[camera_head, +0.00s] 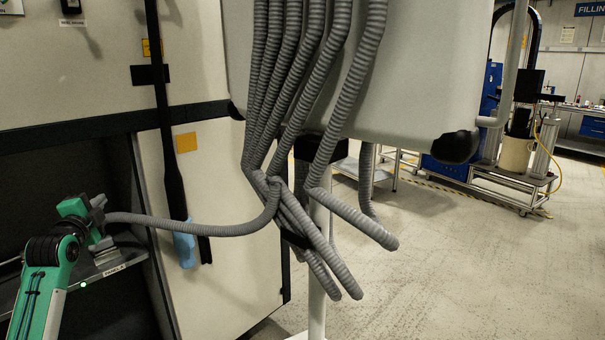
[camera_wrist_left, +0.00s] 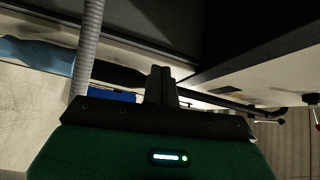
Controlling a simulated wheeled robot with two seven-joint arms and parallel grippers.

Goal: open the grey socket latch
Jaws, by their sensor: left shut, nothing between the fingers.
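My left gripper (camera_head: 98,203) is at the left of the head view, at the panel with a small label and a green light. Its fingers (camera_wrist_left: 162,84) are shut and empty in the left wrist view. A grey ribbed hose (camera_head: 190,229) runs to the panel and ends right beside the gripper; it also shows in the left wrist view (camera_wrist_left: 89,45), left of the fingers. Grey socket parts (camera_head: 104,251) show just below the gripper on the panel. The latch itself is too small and partly hidden by the gripper, so its position cannot be told.
Several grey hoses (camera_head: 344,90) hang in a bundle at the middle, in front of a large pale tank (camera_head: 430,60). A black handle with a blue end (camera_head: 184,249) hangs on the cabinet (camera_head: 225,270). The floor at right (camera_head: 480,270) is clear.

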